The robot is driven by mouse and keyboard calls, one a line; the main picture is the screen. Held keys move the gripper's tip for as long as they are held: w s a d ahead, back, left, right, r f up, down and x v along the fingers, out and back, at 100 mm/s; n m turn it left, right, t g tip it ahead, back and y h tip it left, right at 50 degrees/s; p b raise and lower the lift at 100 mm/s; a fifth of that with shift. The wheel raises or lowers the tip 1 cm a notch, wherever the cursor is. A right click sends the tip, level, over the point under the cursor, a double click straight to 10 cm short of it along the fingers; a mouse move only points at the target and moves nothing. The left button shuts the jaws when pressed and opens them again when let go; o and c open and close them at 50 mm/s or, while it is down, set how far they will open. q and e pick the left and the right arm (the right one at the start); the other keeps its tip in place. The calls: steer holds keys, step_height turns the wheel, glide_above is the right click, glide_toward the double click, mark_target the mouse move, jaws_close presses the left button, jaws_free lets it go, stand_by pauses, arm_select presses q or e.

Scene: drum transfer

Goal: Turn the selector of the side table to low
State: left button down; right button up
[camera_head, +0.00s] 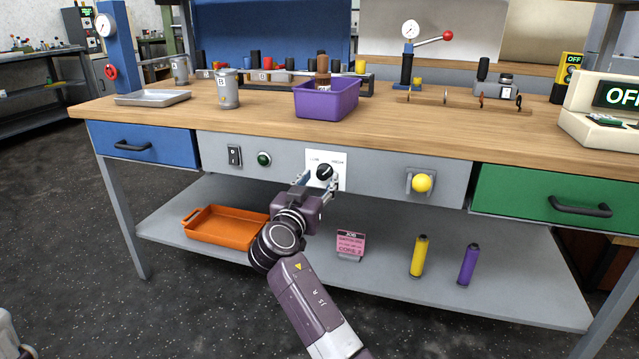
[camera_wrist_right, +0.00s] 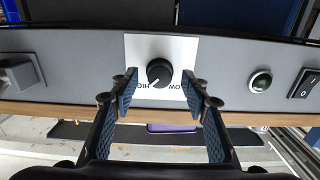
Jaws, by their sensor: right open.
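The selector is a black round knob (camera_head: 325,171) on a white plate in the grey front panel of the table. It also shows in the right wrist view (camera_wrist_right: 160,73), where the picture is upside down, with HIGH lettered at left and LOW at right. The knob's pale mark points to the lower left there, toward the HIGH side. My right gripper (camera_head: 318,182) is open in front of the plate. In the right wrist view its fingers (camera_wrist_right: 160,88) stand on either side of the knob, with gaps between. My left gripper is not in view.
An orange tray (camera_head: 222,226) lies on the shelf below. A purple bin (camera_head: 328,100) stands on top.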

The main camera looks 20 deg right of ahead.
steer(key=shift+x, duration=0.8)
steer(key=c, duration=1.1)
steer(key=shift+c, duration=0.2)
